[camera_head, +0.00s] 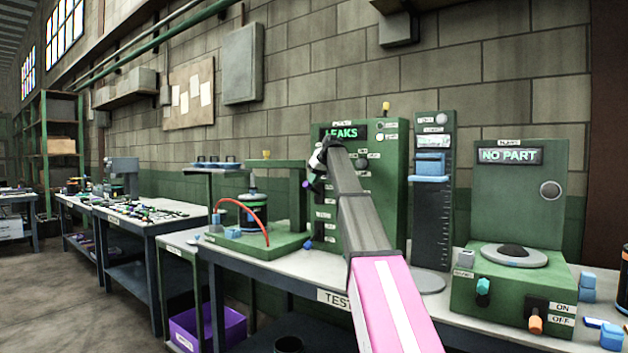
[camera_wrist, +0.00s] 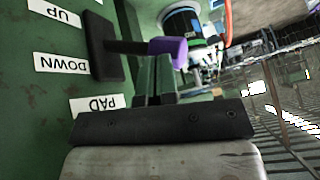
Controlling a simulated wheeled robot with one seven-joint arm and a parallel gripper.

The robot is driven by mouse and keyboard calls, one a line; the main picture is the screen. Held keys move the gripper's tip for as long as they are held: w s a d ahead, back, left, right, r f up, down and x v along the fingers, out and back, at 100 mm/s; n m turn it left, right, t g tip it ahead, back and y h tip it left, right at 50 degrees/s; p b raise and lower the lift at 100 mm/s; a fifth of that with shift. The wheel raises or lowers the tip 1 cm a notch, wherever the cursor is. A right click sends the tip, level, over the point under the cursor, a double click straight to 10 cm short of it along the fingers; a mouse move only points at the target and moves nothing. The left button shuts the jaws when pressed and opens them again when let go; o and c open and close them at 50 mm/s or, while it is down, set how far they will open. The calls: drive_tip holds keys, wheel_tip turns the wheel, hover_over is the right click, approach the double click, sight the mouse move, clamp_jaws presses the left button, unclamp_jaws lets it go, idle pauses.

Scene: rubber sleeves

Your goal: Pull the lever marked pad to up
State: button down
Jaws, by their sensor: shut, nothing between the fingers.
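The pad lever has a dark stem and a purple knob (camera_wrist: 167,50) and sticks out of a black slot plate (camera_wrist: 104,48) in the wrist view. Beside the plate, upside down in this view, are the labels PAD (camera_wrist: 97,104), DOWN (camera_wrist: 62,65) and UP (camera_wrist: 56,13). The stem lies between the levels of DOWN and UP. In the head view a small purple knob shows at the green panel's left edge (camera_head: 316,186). My gripper (camera_wrist: 155,80) is shut and empty, its fingertips close by the knob; I cannot tell whether they touch it.
The green LEAKS cabinet (camera_head: 388,190) stands on the test bench. Left of it is a green fixture with a dark canister (camera_head: 256,212) and a red hose (camera_head: 258,212). A gauge stand (camera_head: 433,200) and a NO PART station (camera_head: 520,220) stand to the right.

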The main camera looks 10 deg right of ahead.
drive_tip(key=shift+s+a+f+n+t+h, duration=0.3)
drive_tip(key=shift+s+a+f+t+h, duration=0.2)
drive_tip(key=shift+f, duration=0.25)
wheel_tip(320, 180, down, 6)
drive_tip(key=s+a+n+t+h, duration=0.1)
drive_tip(key=n+t+h, duration=0.1)
drive_tip(key=t+h, duration=0.2)
drive_tip(key=shift+f+n+t, duration=0.15)
drive_tip(key=shift+n+t, duration=0.15)
drive_tip(key=shift+t, duration=0.3)
drive_tip(key=shift+s+r, duration=0.1)
drive_tip(key=shift+r, duration=0.7)
drive_tip(key=shift+a, duration=0.1)
